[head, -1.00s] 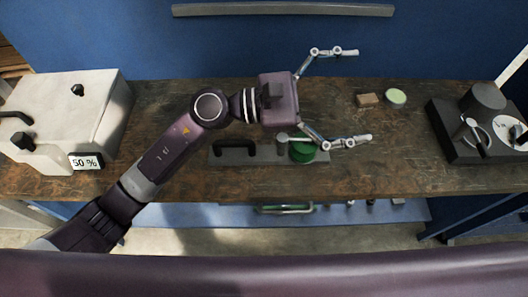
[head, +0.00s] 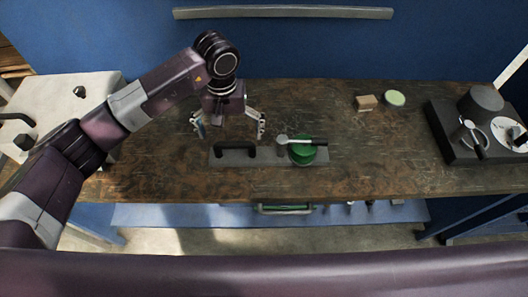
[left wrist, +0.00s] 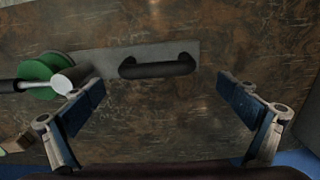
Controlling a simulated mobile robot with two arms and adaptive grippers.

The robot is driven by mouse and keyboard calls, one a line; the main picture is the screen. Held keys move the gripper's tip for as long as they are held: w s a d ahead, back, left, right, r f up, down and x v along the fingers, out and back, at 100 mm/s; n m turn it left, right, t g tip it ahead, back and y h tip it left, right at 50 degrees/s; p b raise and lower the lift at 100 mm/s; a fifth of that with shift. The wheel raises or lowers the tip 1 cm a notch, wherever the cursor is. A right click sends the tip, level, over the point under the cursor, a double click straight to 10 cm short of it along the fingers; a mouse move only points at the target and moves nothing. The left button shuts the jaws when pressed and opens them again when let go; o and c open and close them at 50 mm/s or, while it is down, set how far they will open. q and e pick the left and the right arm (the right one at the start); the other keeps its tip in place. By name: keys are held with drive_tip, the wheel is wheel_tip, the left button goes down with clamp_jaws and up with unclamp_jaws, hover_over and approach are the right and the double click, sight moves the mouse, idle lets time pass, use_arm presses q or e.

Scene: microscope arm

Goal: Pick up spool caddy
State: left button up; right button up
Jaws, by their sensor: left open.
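The spool caddy is a flat grey base (head: 265,158) on the wooden bench. It has a black arched handle (head: 233,150) at its left end and a green spool (head: 303,152) with a grey post at its right end. My left gripper (head: 229,132) is open and empty, pointing down above and just behind the handle. In the left wrist view the black handle (left wrist: 157,67) lies ahead of and between the open fingers (left wrist: 168,98), with no contact visible. The green spool (left wrist: 43,75) shows at the left there. My right gripper is not in view.
A light machine (head: 60,100) stands at the left of the bench (head: 380,150), partly behind my arm. A small brown block (head: 367,102) and a pale green disc (head: 395,98) lie at the back right. A dark device (head: 480,125) stands far right.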

sight(234, 142)
use_arm(q)
drive_tip(key=f+p, duration=0.2)
drive_tip(key=f, duration=0.2)
drive_tip(key=shift+s+d+p, duration=0.1)
drive_tip(key=shift+d+p, duration=0.15)
drive_tip(key=shift+p, duration=0.15)
drive_tip(key=shift+f, duration=0.6)
drive_tip(key=c, duration=1.7)
drive_tip(key=shift+r, duration=0.1)
drive_tip(key=shift+c, duration=1)
drive_tip(key=shift+w+r, duration=0.15)
drive_tip(key=shift+w, duration=0.05)
drive_tip(key=shift+r+b, duration=0.3)
drive_tip(key=shift+r, duration=0.35)
wheel_tip(234, 142, up, 18)
drive_tip(key=b, duration=0.6)
drive_tip(key=shift+r, duration=0.2)
